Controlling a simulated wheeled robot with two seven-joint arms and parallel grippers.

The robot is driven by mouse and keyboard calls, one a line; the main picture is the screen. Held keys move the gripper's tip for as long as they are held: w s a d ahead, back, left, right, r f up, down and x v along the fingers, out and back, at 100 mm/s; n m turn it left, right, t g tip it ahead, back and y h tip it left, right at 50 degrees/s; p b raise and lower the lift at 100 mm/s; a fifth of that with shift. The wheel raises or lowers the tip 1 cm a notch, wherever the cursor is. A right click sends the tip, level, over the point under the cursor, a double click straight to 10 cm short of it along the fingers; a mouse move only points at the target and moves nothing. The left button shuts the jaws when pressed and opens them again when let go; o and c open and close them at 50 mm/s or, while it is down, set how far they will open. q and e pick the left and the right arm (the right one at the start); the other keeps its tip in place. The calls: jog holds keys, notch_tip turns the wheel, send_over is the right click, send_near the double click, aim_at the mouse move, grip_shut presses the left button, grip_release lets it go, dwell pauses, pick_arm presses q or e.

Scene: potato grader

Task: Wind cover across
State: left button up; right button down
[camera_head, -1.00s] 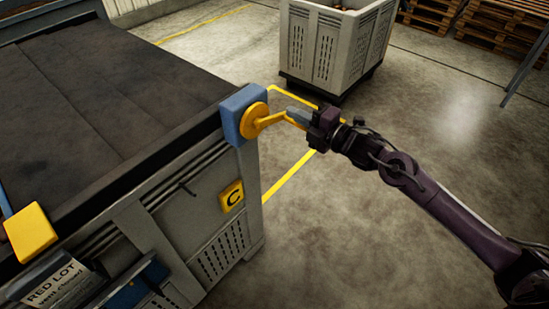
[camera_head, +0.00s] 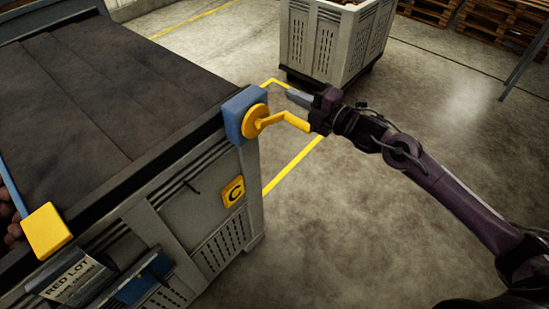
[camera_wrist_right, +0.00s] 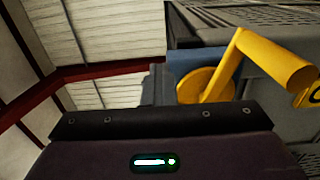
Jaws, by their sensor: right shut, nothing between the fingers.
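A dark grey cover (camera_head: 95,85) lies over most of the crate's top. A blue bar (camera_head: 12,190) with a yellow end block (camera_head: 46,230) runs along its left edge. A yellow crank (camera_head: 265,119) sits on a blue box (camera_head: 236,114) at the crate's right corner, its handle pointing right. In the right wrist view the crank (camera_wrist_right: 228,70) is at upper right. My right gripper (camera_head: 298,98) is shut and empty, just above the handle's outer end; whether its body touches the handle I cannot tell. My left gripper is not in view.
The grey slatted crate (camera_head: 205,225) carries a yellow C plate (camera_head: 233,191) and a RED LOT label (camera_head: 80,280). Potatoes (camera_head: 10,215) show left of the bar. A pale bin (camera_head: 335,45) stands behind, with pallets (camera_head: 500,25) at upper right. Concrete floor right of the crate is open.

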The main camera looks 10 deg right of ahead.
jog(key=s+a+r+p, duration=0.4)
jog(key=a+r+p, duration=0.1)
jog(key=r, duration=0.3)
jog(key=shift+p, duration=0.35)
jog(key=c, duration=2.1)
grip_release()
jog(key=shift+c, duration=0.2)
jog(key=shift+o, duration=1.3)
jog(key=o, duration=1.1)
